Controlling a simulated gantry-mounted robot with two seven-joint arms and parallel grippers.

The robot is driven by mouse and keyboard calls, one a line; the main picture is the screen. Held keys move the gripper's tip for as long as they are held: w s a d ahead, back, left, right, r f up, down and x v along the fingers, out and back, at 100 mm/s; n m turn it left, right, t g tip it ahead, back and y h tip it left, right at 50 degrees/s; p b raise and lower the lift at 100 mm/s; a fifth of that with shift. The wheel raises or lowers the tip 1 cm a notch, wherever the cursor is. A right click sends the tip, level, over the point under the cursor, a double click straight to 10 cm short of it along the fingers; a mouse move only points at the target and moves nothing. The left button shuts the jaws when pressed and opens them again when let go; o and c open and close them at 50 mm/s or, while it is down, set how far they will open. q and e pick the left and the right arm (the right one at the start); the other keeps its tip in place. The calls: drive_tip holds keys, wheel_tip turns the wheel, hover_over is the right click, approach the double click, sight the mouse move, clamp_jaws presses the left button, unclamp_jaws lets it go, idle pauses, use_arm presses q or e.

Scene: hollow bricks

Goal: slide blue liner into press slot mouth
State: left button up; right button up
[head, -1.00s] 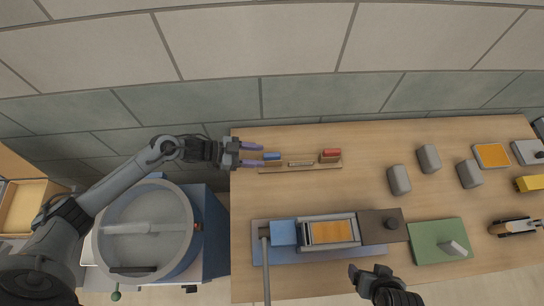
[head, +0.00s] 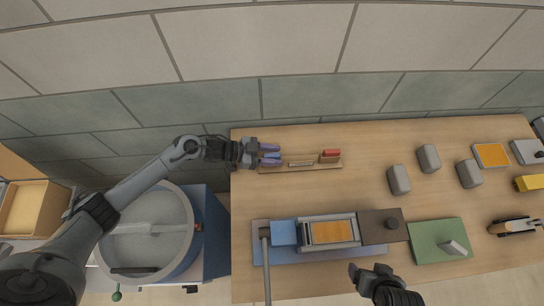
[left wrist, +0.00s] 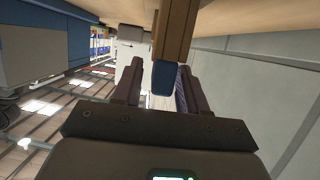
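The blue liner (head: 270,155) sits at the left end of a narrow wooden rack (head: 300,169) near the table's back left. My left gripper (head: 269,155) is open, with one finger on each side of the liner. In the left wrist view, the liner's blue end (left wrist: 162,80) hangs between the two fingers with gaps showing on both sides. The press (head: 284,232) stands at the front, with a blue block, a grey frame around an orange bed, and a dark plate. Its slot mouth cannot be made out. My right gripper (head: 370,277) is in front of the press; its finger opening is unclear.
A red piece (head: 330,153) stands at the rack's right end. Grey bricks (head: 399,180) stand mid-right. A green mat (head: 425,250) with a light block lies right of the press. A lever (head: 266,265) sticks out at the press's left. Table between rack and press is clear.

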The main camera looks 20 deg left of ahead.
use_arm(q)
clamp_jaws()
drive_tip(key=shift+r, duration=0.15)
